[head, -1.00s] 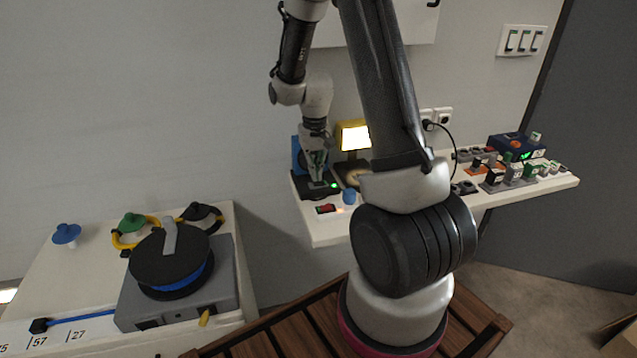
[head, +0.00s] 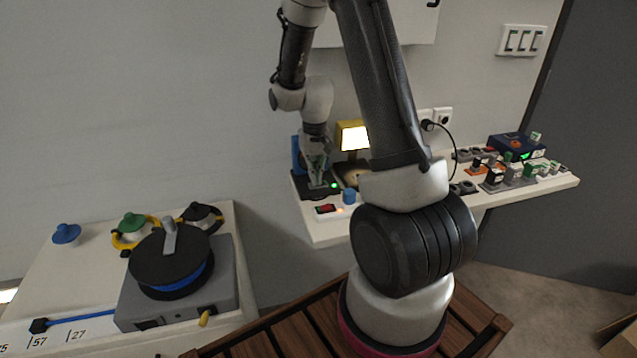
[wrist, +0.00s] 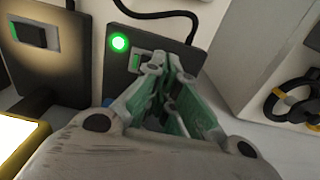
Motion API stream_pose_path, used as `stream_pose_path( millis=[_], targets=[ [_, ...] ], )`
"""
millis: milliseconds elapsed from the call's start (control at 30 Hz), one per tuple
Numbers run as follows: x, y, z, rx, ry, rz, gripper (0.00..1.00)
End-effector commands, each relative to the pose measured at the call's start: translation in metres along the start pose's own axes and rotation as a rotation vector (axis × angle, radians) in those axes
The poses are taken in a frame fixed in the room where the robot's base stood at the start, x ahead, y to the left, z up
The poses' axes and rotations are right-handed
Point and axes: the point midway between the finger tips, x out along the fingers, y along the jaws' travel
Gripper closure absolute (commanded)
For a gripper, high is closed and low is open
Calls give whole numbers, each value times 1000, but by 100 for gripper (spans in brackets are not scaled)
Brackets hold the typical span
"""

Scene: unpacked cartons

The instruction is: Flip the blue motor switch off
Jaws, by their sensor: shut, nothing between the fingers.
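The blue motor (head: 297,153) stands at the left end of the wall shelf in the head view, partly behind my gripper. The black switch box in front of it (head: 311,190) has a lit green lamp (head: 334,185). In the wrist view the switch box (wrist: 101,72) shows its lit green lamp (wrist: 119,42) and a rocker switch (wrist: 136,62) beside it. My gripper (wrist: 166,60) is shut and empty, pointing down at the rocker. Its fingertips cover part of the switch; I cannot tell whether they touch it.
A lit yellow lamp (head: 353,137) stands right of my gripper, with another black switch box (wrist: 32,38) near it. A red switch (head: 326,209) and a blue knob (head: 349,196) are at the shelf front. A table with a cable reel (head: 170,262) is lower left.

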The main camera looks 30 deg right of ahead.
Motion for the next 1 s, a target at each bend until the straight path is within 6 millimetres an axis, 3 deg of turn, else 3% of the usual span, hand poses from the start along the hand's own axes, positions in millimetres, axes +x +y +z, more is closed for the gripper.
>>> stream_pose_path(
  millis=[600,1000],
  targets=[
    [7,0,0,0,1,0,100],
    [-25,0,-1,0,3,-1,100]
  ],
)
